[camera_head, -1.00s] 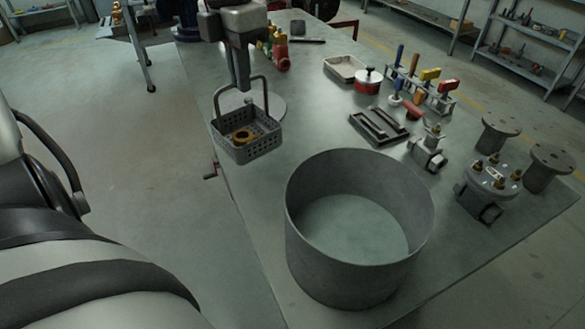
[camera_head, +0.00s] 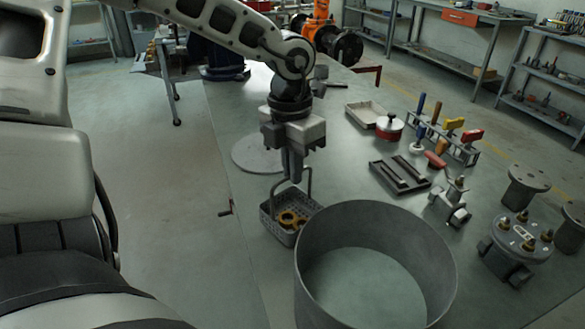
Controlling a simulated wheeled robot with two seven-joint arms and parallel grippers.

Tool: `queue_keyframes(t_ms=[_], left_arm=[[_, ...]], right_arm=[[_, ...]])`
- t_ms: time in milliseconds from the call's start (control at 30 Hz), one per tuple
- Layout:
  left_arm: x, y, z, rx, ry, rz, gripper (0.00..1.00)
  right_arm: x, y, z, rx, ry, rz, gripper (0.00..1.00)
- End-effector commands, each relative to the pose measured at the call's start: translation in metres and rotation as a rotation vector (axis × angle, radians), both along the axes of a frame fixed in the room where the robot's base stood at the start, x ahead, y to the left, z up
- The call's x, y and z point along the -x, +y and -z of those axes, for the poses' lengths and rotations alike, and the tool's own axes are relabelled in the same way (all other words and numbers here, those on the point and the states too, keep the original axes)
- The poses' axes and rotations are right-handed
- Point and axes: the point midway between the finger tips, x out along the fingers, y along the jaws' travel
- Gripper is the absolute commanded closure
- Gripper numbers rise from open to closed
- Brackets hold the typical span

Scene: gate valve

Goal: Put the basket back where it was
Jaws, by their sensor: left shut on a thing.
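The grey perforated basket (camera_head: 270,221) with an upright wire handle hangs just left of the large grey tub in the head view. Brass-coloured ring parts (camera_head: 290,218) lie in it. My left gripper (camera_head: 293,180) is above the basket, pointing down, with its fingers shut on the top of the handle. The fingers hide the handle's top bar. Whether the basket's bottom touches the table cannot be told. My right gripper is not in view.
The open grey tub (camera_head: 375,235) stands close to the basket's right. A flat round disc (camera_head: 256,154) lies behind it. A black tray (camera_head: 399,174), a tool rack (camera_head: 455,149) and flanged parts (camera_head: 514,246) stand on the right. The table's left edge is near the basket.

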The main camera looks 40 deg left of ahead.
Motion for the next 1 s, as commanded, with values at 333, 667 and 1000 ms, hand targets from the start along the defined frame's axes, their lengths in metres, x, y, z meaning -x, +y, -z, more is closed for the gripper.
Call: queue_keyframes(t_ms=[333, 667, 1000], left_arm=[[0.0, 0.0, 0.007, 0.0, -0.003, 0.001, 1.0], [0.0, 0.0, 0.008, 0.0, -0.001, 0.001, 0.72], [-0.002, 0.001, -0.018, 0.0, -0.007, 0.002, 0.72]], right_arm=[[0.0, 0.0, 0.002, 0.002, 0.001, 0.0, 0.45], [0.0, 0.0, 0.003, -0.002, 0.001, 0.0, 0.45], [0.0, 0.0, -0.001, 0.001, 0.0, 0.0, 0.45]])
